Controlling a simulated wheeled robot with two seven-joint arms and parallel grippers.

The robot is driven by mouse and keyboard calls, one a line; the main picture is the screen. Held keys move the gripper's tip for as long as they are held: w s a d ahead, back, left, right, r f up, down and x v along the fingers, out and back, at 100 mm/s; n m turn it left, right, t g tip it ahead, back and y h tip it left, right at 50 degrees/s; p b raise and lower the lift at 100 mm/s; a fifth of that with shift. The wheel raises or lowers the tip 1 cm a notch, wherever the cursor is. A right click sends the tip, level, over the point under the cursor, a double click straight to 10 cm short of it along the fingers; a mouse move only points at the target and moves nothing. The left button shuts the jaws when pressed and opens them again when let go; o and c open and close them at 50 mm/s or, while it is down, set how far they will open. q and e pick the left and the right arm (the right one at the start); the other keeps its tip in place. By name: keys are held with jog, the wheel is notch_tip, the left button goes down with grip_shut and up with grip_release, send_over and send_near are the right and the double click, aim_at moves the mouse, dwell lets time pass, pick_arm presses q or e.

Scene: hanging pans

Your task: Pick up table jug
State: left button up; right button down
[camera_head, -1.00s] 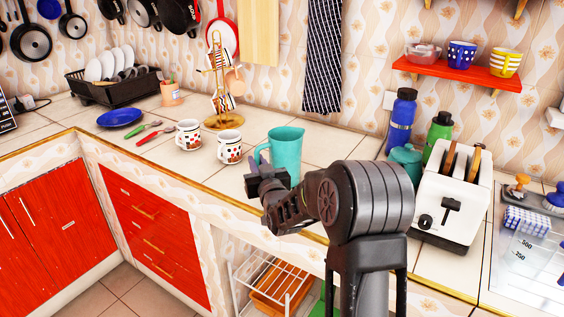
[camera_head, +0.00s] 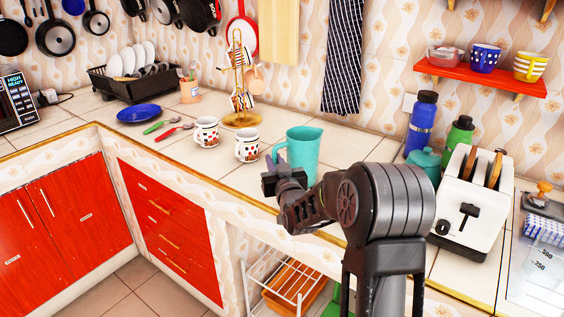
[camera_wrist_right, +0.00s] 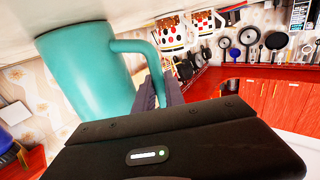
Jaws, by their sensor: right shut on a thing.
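The table jug (camera_head: 304,150) is a plain teal pitcher near the front edge of the counter. It looks upright; its lower part is hidden behind my right arm, so I cannot tell whether its base touches the counter. My right gripper (camera_head: 280,170) is at the jug's left side and is shut on its handle. The right wrist view is tilted and shows the jug (camera_wrist_right: 88,68) close up, with its handle (camera_wrist_right: 150,50) running down between the gripper's fingers. My left gripper is in neither view.
Two patterned mugs (camera_head: 247,146) stand left of the jug, by a mug stand (camera_head: 240,120). A blue plate (camera_head: 139,113) lies farther left. A teal pot (camera_head: 426,160), bottles (camera_head: 421,125) and a white toaster (camera_head: 469,205) stand to the right. The counter behind the jug is clear.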

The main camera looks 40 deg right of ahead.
jog(key=shift+r, duration=0.2)
jog(key=shift+r, duration=4.9)
